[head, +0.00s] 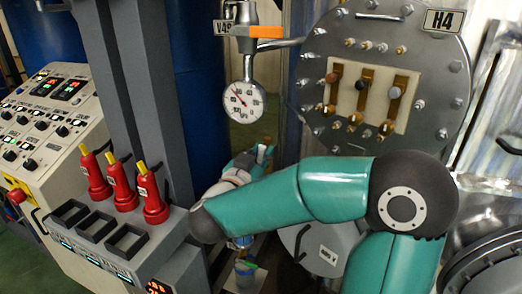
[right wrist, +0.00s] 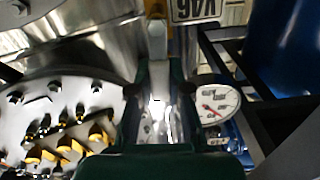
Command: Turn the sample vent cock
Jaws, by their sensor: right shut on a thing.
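The valve labelled V46 (head: 222,28) has an orange lever (head: 268,32) lying level to its right, above a round gauge (head: 244,102). I take this to be the sample vent cock; no label names it so. My right gripper (head: 262,154) shows below the lever, right of and below the gauge, and apart from the lever in the picture. The V46 plate (right wrist: 195,9) appears inverted there. My left gripper is out of view.
A round bolted panel marked H4 (head: 443,20) with several brass levers stands to the right. My right arm crosses the lower right.

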